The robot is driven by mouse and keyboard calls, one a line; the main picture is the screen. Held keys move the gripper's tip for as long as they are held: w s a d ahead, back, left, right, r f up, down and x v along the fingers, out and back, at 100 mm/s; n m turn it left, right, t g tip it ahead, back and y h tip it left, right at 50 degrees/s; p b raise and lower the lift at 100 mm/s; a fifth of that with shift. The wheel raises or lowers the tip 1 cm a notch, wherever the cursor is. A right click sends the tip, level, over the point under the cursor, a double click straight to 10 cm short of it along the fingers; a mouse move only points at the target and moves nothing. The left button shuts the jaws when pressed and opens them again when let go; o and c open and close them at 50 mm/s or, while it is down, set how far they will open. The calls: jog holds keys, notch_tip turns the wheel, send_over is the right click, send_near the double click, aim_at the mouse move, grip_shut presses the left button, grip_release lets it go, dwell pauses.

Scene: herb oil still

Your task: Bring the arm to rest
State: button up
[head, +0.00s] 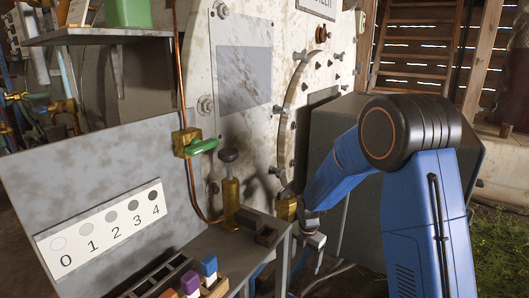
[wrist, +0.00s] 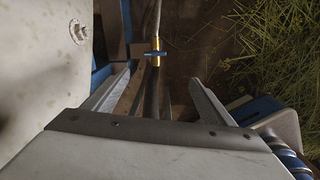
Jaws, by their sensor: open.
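My blue arm (head: 425,190) stands at the right of the head view, its elbow raised and its forearm slanting down to the left. My gripper (head: 315,245) hangs low between the bench and the dark box, and its tips are hard to make out there. In the wrist view my gripper (wrist: 163,76) is open, with two grey fingers apart and nothing held between them. A brass fitting with a blue handle (wrist: 155,54) on a pale hose lies beyond the fingertips; I cannot tell how far.
A bench (head: 225,245) with a sample rack, colored-top blocks and a 0–4 scale card (head: 105,228) stands left of my gripper. The large pale still wall (head: 245,120) rises behind. A dark box (head: 355,220) is close behind my forearm. Grass (head: 495,240) lies at right.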

jog(key=s+d+r+m+t, duration=0.1)
jog(key=s+d+r+m, duration=0.3)
jog(key=s+r+m, duration=0.55)
jog(key=s+d+r+m+t, duration=0.1)
jog(key=s+d+r+m, duration=0.4)
jog(key=r, duration=0.7)
jog(key=s+d+r+m+t, duration=0.1)
jog(key=s+d+r+m, duration=0.1)
jog(key=s+m, duration=0.4)
jog(key=s+d+r+m+t, duration=0.1)
jog(key=s+m, duration=0.5)
jog(key=s, duration=1)
notch_tip(320, 180, up, 2)
jog(key=shift+s+d+r+m, duration=0.25)
jog(key=shift+s+d+m, duration=0.1)
jog(key=shift+d, duration=0.15)
